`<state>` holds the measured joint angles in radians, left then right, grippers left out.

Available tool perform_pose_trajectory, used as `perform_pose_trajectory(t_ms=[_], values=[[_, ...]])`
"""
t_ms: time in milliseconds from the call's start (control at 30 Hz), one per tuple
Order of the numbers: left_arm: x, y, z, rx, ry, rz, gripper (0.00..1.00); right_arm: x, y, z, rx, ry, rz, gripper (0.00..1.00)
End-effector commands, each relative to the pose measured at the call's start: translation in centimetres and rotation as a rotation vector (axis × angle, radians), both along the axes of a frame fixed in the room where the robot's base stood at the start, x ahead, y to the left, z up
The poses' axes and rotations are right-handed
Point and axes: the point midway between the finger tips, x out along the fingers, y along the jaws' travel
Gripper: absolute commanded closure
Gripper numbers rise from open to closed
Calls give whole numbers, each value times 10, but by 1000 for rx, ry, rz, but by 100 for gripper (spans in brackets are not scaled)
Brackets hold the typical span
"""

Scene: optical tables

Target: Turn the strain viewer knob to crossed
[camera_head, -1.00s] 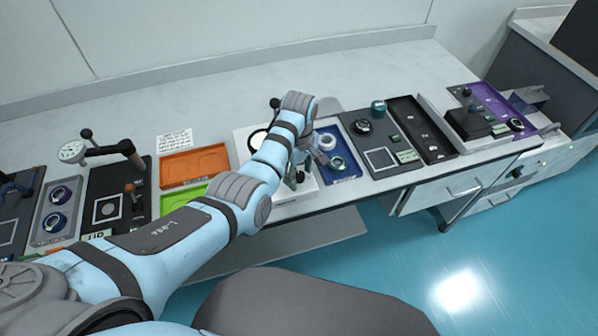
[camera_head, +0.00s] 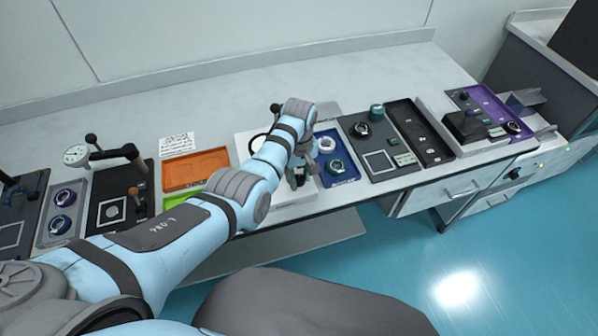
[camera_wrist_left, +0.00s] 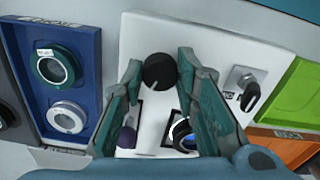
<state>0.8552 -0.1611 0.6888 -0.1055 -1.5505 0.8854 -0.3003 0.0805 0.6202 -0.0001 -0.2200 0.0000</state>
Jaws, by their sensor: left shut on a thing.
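The strain viewer is a white panel (camera_wrist_left: 147,30) in the left wrist view, with a black round knob (camera_wrist_left: 159,72) near its upper edge. My left gripper (camera_wrist_left: 158,76) has its two teal fingers on either side of this knob and is shut on it. Any mark showing the knob's setting is too small to read. In the head view my left gripper (camera_head: 298,178) reaches down over the front part of the white panel (camera_head: 246,146), and the wrist hides most of the panel. My right gripper is in neither current view.
A blue tray (camera_head: 351,175) with ring-shaped parts lies close to the right of the panel. An orange tray (camera_head: 196,182) and a green tray lie to its left. A smaller black lever (camera_wrist_left: 250,95) on a metal plate stands beside the gripper. The bench behind is clear.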

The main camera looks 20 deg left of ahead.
Motion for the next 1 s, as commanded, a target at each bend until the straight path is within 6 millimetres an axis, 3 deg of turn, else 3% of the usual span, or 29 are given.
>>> perform_pose_trajectory(t_ms=[300,1000], values=[[0,0,2,0,1,-296,100,0,0,18,0,0,0,100],[0,0,1,1,-1,-942,100,0,0,30,0,0,0,100]])
